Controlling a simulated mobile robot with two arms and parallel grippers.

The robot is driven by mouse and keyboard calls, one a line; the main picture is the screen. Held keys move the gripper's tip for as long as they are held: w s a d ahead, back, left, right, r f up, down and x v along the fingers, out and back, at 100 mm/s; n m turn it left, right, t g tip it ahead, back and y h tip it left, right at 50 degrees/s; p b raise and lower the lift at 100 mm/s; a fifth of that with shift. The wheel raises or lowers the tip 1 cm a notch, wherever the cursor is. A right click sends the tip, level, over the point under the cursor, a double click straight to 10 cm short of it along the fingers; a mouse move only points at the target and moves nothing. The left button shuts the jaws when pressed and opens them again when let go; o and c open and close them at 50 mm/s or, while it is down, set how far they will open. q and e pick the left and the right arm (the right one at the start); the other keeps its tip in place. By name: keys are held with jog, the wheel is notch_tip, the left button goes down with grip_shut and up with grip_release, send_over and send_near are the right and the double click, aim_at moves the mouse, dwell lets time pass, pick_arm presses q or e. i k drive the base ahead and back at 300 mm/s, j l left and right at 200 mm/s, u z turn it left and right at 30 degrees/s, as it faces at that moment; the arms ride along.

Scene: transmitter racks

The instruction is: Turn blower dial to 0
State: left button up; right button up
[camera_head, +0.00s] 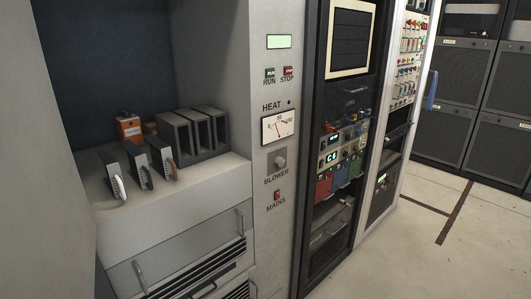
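The blower dial (280,161) is a round grey knob on the light grey control panel, just above the BLOWER label (276,179). It sits below the HEAT gauge (278,126) and above the red MAINS switch (277,196). The knob's pointer position and any scale marks are too small to read. Neither of my grippers shows in the view, and nothing is seen touching the dial.
Left is a recess with a shelf (205,170) holding several dark modules. Dark racks (340,150) stand to the right. The floor (440,235) at right is clear.

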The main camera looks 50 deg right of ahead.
aim_at(279, 162)
jog(key=l+u, duration=0.3)
jog(key=l, duration=1.4)
